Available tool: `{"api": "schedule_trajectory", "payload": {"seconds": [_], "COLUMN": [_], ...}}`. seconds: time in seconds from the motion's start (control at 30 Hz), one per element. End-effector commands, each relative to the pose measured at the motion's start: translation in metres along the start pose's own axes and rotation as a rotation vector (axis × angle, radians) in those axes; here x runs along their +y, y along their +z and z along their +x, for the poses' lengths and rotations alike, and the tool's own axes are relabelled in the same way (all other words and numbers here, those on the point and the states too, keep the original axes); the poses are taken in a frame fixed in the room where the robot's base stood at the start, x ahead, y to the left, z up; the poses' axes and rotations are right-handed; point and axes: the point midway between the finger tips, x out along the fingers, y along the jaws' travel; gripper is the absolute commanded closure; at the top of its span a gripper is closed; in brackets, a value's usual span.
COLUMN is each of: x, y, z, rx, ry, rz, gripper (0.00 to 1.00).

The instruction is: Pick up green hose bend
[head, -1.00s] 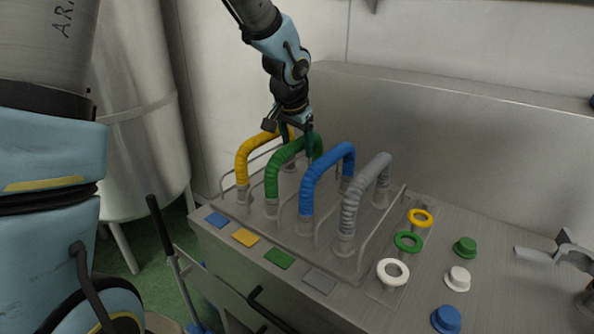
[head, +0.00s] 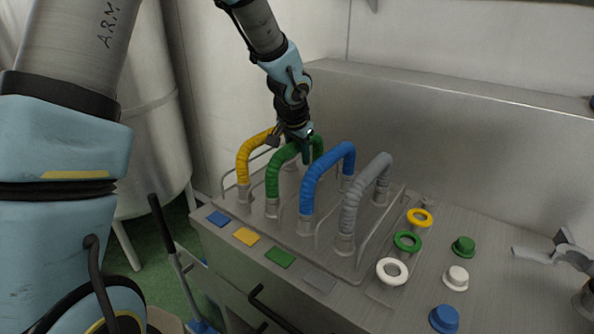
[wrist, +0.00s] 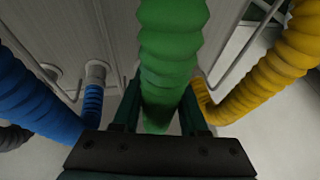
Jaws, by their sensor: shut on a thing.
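The green hose bend (head: 274,176) is a ribbed arch standing in the rack, between the yellow hose bend (head: 244,160) and the blue hose bend (head: 318,182). My gripper (head: 301,152) is at the top of the green arch, toward its far side. In the wrist view the green hose bend (wrist: 170,60) runs down between the two fingers of my gripper (wrist: 156,108), which are shut on it. The near end of the green bend still stands in its metal socket. The far end is largely hidden behind my gripper and the blue bend.
A grey hose bend (head: 352,205) stands right of the blue one, and wire dividers separate the bends. The metal rack tray (head: 325,262) sits on a steel counter. Coloured rings and knobs, such as the green ring (head: 400,248), are to the right.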

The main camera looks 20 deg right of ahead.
Motion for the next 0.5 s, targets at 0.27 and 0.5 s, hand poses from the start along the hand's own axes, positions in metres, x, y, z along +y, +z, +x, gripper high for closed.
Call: {"api": "schedule_trajectory", "payload": {"seconds": [0.27, 0.5], "x": [-0.0001, -0.0001], "y": [0.0000, 0.0000], "z": [-0.0002, -0.0002], "rx": [0.000, 0.000], "ry": [0.000, 0.000], "rz": [0.000, 0.000], "gripper": [0.99, 1.00]}}
